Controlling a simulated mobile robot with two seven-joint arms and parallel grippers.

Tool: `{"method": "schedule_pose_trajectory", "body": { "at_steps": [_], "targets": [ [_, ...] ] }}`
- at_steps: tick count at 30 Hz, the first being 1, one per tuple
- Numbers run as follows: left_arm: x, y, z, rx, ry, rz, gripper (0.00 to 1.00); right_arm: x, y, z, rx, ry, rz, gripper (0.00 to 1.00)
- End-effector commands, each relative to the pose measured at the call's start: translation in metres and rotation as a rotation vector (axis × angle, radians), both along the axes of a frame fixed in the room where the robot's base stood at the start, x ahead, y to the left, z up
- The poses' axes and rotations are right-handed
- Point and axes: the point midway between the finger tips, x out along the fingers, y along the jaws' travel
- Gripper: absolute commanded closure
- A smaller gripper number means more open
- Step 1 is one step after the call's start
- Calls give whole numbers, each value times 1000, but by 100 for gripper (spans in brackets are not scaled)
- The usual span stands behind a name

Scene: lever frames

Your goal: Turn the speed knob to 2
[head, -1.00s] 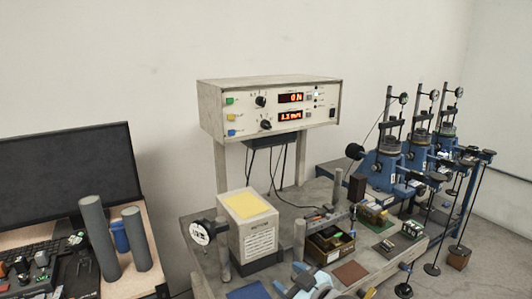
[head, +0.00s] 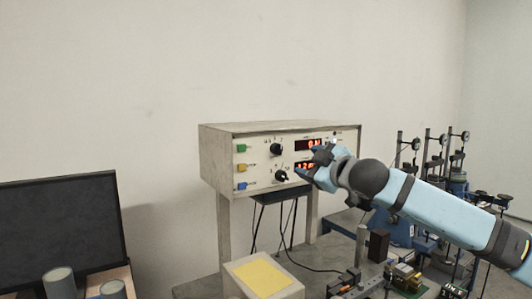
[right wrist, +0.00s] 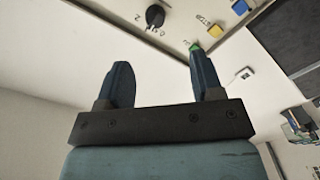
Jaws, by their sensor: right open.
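The pale control box (head: 255,136) stands on posts, its front panel carrying two black round knobs. The upper knob (head: 276,149) is level with the green button; the lower knob (head: 281,176) is beside the lower red display. I cannot read which one is labelled speed, nor their settings. My right gripper (head: 312,163) is open and empty, just right of the knobs in the head view, partly covering the displays. In the right wrist view one black knob (right wrist: 155,16), in line with the green button, lies beyond the open fingers (right wrist: 160,78), apart from them. My left gripper is out of view.
Green (head: 241,149), yellow (head: 241,168) and blue (head: 241,186) buttons sit left of the knobs. A yellow-topped block (head: 264,276) stands below the box. A dark monitor (head: 58,232) is at left, blue test frames at right. The wall behind is bare.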

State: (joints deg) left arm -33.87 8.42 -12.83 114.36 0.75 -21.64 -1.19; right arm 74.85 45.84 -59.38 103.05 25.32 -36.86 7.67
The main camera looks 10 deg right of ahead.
Motion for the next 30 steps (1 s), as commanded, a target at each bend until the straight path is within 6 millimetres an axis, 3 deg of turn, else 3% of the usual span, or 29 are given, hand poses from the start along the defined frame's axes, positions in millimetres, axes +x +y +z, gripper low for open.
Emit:
{"method": "schedule_pose_trajectory", "body": {
  "at_steps": [5, 10, 21, 30],
  "targets": [
    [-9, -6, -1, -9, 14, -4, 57, 6, 0, 5, -2, -4, -4, 40],
    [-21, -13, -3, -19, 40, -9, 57, 29, 11, 6, -1, -3, -4, 40],
    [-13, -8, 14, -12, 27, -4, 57, 100, 40, 5, -2, -4, -3, 40],
    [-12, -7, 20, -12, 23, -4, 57, 126, 50, 3, -2, -3, -4, 40]
  ]
}}
